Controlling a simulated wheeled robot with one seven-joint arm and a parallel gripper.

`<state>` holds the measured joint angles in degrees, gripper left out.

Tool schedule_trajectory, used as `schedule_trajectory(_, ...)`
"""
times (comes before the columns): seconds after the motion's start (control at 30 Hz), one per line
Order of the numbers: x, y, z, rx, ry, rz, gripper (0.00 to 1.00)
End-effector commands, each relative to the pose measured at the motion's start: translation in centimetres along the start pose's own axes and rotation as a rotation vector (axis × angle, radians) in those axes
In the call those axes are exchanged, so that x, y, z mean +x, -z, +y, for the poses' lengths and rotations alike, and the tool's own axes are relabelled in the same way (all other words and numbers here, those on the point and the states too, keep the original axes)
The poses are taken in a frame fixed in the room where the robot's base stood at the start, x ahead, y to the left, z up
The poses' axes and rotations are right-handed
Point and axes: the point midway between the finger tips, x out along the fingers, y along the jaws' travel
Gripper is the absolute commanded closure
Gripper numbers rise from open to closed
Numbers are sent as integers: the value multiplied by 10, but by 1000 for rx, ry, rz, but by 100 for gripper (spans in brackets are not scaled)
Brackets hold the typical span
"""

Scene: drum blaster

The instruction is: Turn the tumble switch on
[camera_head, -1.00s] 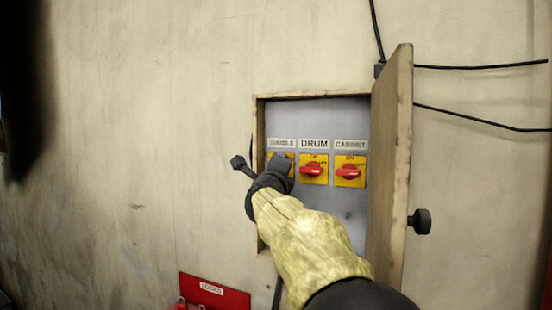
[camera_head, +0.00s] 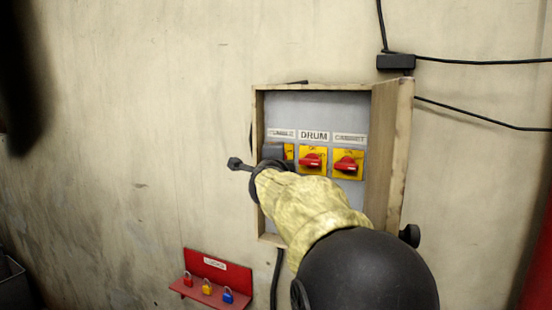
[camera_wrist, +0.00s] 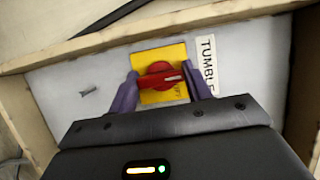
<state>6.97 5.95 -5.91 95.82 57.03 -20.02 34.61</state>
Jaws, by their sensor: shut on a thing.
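The tumble switch is a red rotary knob (camera_wrist: 160,76) on a yellow plate, beside a label reading "TUMBLE" in the wrist view. In the head view my gripper (camera_head: 274,153) covers most of this switch, and only a strip of its yellow plate (camera_head: 289,152) shows. In the wrist view the two purple fingers of my gripper (camera_wrist: 160,88) stand on either side of the red knob, shut on it. The knob's handle points toward the label side in the wrist view. The on and off marks on this switch are hidden or too blurred to read.
The drum switch (camera_head: 312,160) and cabinet switch (camera_head: 348,164) sit to the right in the same wooden box (camera_head: 258,110). Below, a red rack (camera_head: 207,263) labelled "LOCKS" holds three padlocks. Cables run along the wall.

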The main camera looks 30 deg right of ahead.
Motion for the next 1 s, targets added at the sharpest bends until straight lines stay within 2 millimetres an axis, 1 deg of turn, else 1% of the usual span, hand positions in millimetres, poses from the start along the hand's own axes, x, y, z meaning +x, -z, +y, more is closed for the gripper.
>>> schedule_trajectory(0.17,0,-1,0,-3,0,-1,74)
schedule_trajectory(0.2,0,-1,0,-3,0,-1,43)
schedule_trajectory(0.23,0,-1,0,-3,0,-1,42)
schedule_trajectory(0.53,-1,0,0,-1,0,-1,42)
schedule_trajectory(0.67,-9,-1,1,-2,1,-2,42)
schedule_trajectory(0.77,-21,-1,1,0,1,-3,42)
schedule_trajectory(1.0,-64,-1,1,0,2,-3,42)
